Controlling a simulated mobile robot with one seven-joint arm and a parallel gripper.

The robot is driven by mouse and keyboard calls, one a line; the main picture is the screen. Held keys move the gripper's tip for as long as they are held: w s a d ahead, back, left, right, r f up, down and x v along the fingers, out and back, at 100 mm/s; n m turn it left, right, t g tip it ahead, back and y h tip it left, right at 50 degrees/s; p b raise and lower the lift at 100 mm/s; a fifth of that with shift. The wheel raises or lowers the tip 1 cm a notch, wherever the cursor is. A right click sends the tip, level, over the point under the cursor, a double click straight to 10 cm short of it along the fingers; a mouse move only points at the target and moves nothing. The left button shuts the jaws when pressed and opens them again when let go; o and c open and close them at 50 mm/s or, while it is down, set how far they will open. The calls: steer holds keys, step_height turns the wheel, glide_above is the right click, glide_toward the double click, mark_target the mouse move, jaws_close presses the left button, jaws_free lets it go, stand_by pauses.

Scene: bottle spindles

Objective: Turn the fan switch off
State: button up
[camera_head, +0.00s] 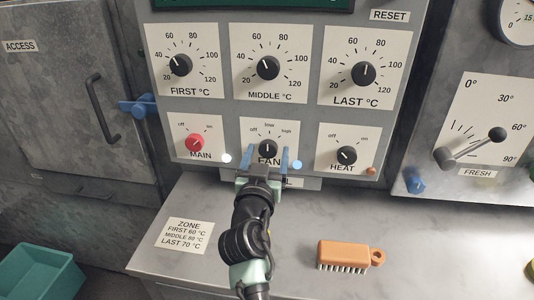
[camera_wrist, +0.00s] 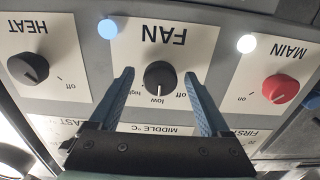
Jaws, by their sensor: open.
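The black fan switch knob (camera_head: 268,149) is on the panel's lower row, between the main and heat knobs. Its white pointer aims at the "low" mark, between "off" and "high". My gripper (camera_head: 267,154) is open, with one blue finger on each side of the knob. The wrist view shows the scene upside down, with the fan knob (camera_wrist: 159,76) between the two fingers and a visible gap on both sides. A lit bluish lamp (camera_wrist: 107,29) is beside the fan label; it also shows in the head view (camera_head: 297,165).
The red main knob (camera_head: 195,142) with a lit white lamp (camera_head: 227,158) is to the left. The black heat knob (camera_head: 347,155) is to the right. Three temperature dials are above. An orange brush (camera_head: 343,254) and a zone note (camera_head: 184,236) lie on the grey counter below.

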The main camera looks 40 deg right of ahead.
steer(key=shift+w, duration=0.1)
jaws_close()
stand_by(0.4)
steer(key=shift+n, duration=0.3)
steer(key=n+p, duration=0.1)
steer(key=n, duration=0.3)
steer(key=shift+d+n+p, duration=0.1)
steer(key=shift+n+p, duration=0.55)
steer(key=shift+n, duration=1.75)
jaws_free()
